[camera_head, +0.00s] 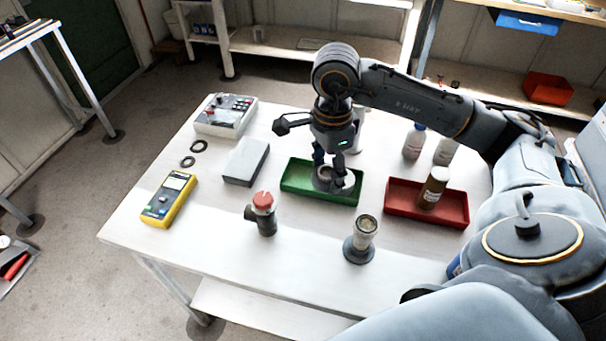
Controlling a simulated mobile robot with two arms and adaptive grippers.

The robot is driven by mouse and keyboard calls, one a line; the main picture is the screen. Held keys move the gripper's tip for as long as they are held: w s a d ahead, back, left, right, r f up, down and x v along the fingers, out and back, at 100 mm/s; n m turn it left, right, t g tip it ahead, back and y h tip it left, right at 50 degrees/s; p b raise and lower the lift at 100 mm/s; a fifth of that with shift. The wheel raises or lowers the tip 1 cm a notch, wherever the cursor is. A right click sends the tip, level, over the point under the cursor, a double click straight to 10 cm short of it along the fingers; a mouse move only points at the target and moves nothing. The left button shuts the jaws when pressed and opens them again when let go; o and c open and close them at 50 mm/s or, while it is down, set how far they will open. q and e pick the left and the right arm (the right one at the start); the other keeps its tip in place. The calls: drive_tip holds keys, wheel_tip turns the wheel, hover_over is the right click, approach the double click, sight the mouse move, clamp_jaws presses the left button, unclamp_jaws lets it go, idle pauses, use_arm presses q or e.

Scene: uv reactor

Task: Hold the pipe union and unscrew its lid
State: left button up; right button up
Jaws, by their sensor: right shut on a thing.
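My right gripper (336,178) points down over the green tray (293,186). Its fingers are shut on a grey round ring-like part (323,184), which looks like a lid or collar. The fingers partly hide it, and I cannot tell if it touches the tray floor. An upright fitting (362,240) with a dark flanged base and an open-looking light top stands near the table's front edge. A dark pipe piece with a side branch and a red cap (264,203) stands to its left. I cannot tell for sure which is the pipe union. My left gripper is out of view.
A red tray (397,209) at the right holds a brown bottle (433,187). A grey box (246,161), a yellow meter (169,200), two black rings (188,161) and a control box (225,116) lie left. The front left table is clear.

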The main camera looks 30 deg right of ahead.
drive_tip(key=w+d+f+p, duration=0.1)
drive_tip(key=w+f+p, duration=0.1)
drive_tip(key=w, duration=0.4)
drive_tip(key=p, duration=0.1)
hover_over(303, 179)
drive_tip(key=f, duration=0.6)
drive_tip(key=shift+s+f, duration=0.2)
drive_tip(key=shift+f, duration=0.1)
drive_tip(key=shift+w+f+p, duration=0.1)
drive_tip(key=shift+f+p, duration=0.25)
drive_tip(key=shift+p, duration=0.05)
wheel_tip(303, 179, down, 2)
drive_tip(key=shift+f+p, duration=0.1)
drive_tip(key=shift+p, duration=0.55)
drive_tip(key=shift+f, duration=0.25)
